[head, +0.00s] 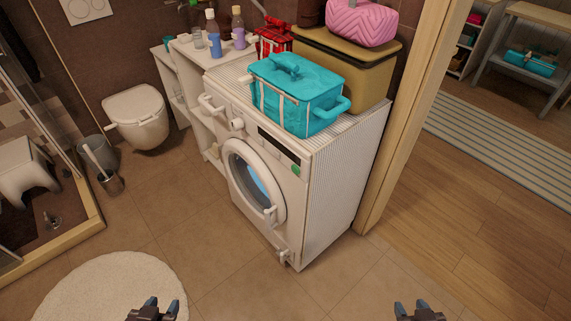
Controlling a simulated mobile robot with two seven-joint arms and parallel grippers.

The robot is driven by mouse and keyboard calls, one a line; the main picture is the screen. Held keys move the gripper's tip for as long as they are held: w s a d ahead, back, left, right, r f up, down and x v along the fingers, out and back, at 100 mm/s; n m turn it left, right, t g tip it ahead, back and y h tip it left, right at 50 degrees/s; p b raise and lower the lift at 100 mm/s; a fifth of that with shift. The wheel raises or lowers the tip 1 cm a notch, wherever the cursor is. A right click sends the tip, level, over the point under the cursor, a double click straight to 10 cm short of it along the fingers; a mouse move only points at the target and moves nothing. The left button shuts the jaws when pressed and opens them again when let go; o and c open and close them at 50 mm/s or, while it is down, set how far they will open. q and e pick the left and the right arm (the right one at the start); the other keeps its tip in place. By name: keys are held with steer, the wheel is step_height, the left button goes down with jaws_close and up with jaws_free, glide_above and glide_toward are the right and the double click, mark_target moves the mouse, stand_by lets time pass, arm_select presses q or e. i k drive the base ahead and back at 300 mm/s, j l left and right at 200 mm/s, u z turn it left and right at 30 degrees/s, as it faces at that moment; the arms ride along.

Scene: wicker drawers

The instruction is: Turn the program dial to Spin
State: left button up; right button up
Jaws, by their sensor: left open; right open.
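A white washing machine (322,190) stands in the middle of the head view. Its round program dial (237,125) is a small white knob on the upper left of the front panel, beside the dark display (279,147). The dial's markings are too small to read. The round door (247,180) below looks shut. My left gripper (154,308) is open and empty at the bottom edge, over the round rug. My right gripper (420,309) is open and empty at the bottom right. Both grippers are well apart from the machine.
A turquoise lidded basket (300,95) and a tan bin (345,70) stand on the machine. A white shelf (187,80) with bottles adjoins its left side. A wooden door frame (410,110) rises at the right. The tiled floor before the machine is clear.

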mark_target(237, 124)
steer(key=i+j+z, duration=0.2)
steer(key=j, duration=0.5)
steer(key=i+j+z, duration=0.25)
steer(key=j, duration=0.45)
steer(key=i+j+z, duration=0.2)
steer(key=j, duration=0.6)
steer(key=i+j+z, duration=0.2)
steer(key=j, duration=0.55)
steer(key=j+z, duration=0.2)
steer(key=j, duration=0.6)
